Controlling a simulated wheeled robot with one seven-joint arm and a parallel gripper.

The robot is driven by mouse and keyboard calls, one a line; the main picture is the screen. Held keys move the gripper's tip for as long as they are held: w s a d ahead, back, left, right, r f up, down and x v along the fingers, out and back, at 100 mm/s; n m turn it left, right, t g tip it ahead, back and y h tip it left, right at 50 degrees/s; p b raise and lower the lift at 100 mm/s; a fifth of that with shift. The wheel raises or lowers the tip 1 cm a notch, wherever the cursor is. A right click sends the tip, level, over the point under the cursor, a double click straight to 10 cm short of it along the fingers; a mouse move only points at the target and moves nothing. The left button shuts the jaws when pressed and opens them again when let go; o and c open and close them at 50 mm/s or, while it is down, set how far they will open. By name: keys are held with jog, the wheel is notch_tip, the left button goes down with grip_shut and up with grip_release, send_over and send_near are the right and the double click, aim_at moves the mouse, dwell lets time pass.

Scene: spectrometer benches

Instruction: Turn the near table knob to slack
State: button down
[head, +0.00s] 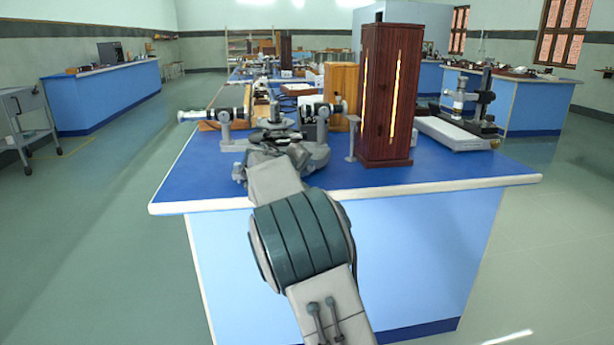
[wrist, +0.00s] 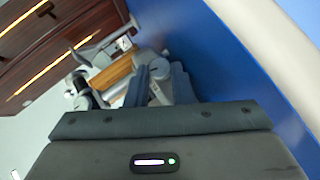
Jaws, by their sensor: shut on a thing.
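The spectrometer (head: 312,135) stands near the front edge of the blue bench (head: 440,182), its grey base and dark round table partly covered by my arm. Its tube (head: 236,114) points left, with another tube end on the right. My gripper (head: 284,156) reaches in low at the front of the spectrometer. In the wrist view, the blue-grey fingers of my gripper (wrist: 160,84) are close together beside the grey spectrometer parts. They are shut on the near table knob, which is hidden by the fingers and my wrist.
A tall dark-red wooden lamp housing (head: 388,95) with glowing slits stands just right of the spectrometer. Behind are a light wooden box (head: 341,92) and a microscope-like instrument (head: 474,108) on the right. The bench's front right corner is clear.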

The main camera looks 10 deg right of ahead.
dwell(0.4)
jog(key=c, duration=1.3)
grip_release()
jog(key=shift+o, duration=0.2)
jog(key=shift+a, duration=0.1)
jog(key=p+v, duration=0.1)
jog(key=v, duration=1.2)
jog(key=shift+s+a, duration=0.3)
